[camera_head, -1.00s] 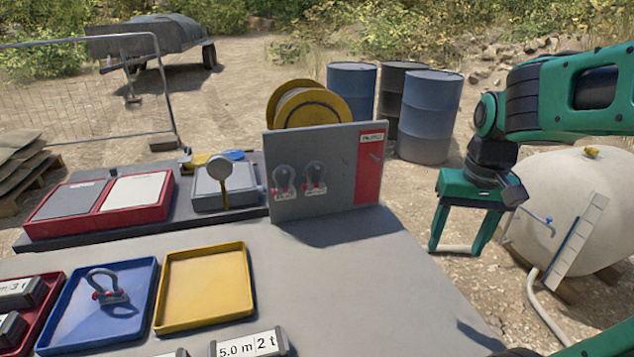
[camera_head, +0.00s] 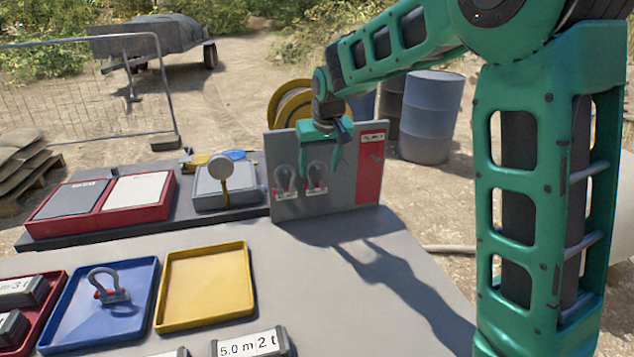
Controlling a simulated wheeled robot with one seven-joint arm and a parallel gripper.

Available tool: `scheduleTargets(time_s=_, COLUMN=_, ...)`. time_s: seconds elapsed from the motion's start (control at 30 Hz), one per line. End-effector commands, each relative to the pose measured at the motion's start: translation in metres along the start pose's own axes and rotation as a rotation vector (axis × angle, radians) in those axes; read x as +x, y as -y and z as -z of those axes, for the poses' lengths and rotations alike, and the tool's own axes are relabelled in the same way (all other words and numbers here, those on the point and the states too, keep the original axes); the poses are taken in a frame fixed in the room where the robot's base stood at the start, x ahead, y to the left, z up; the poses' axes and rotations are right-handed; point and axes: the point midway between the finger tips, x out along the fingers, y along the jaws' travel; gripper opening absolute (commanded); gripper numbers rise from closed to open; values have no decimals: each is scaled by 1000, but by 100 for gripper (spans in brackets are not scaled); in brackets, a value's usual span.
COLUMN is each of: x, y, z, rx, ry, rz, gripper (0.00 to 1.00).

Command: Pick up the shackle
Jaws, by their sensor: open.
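One shackle (camera_head: 109,287), grey with red pin ends, stands in the blue tray (camera_head: 67,334) at the lower left. Two more grey shackles with red ends hang side by side on the upright grey board, a left one (camera_head: 284,178) and a right one (camera_head: 315,177). My gripper (camera_head: 320,173) is open and points down in front of the board, its fingers to either side of the right hanging shackle in the picture. I cannot tell how far the fingers are from it. Nothing is held.
An empty yellow tray (camera_head: 205,325) lies right of the blue one. Labelled blocks (camera_head: 250,344) sit at the table's front edge. A red label panel (camera_head: 370,172) is on the board's right. The grey tabletop (camera_head: 330,290) before the board is clear.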

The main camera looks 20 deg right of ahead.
Motion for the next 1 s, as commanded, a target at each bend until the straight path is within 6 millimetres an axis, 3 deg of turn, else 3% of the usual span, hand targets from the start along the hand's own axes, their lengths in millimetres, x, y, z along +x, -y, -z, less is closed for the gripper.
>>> scheduleTargets(time_s=0.1, x=14, y=-1, z=-1, rx=1, ry=2, rz=0, gripper=59)
scheduleTargets(time_s=0.37, x=27, y=-1, z=-1, rx=1, ry=1, rz=0, gripper=59)
scheduleTargets(time_s=0.7, x=69, y=-2, z=0, rx=1, ry=2, rz=0, gripper=59)
scheduleTargets(time_s=0.93, x=71, y=-2, z=0, rx=2, ry=0, rz=1, gripper=59)
scheduleTargets(time_s=1.0, x=71, y=-2, z=0, rx=2, ry=0, rz=1, gripper=44)
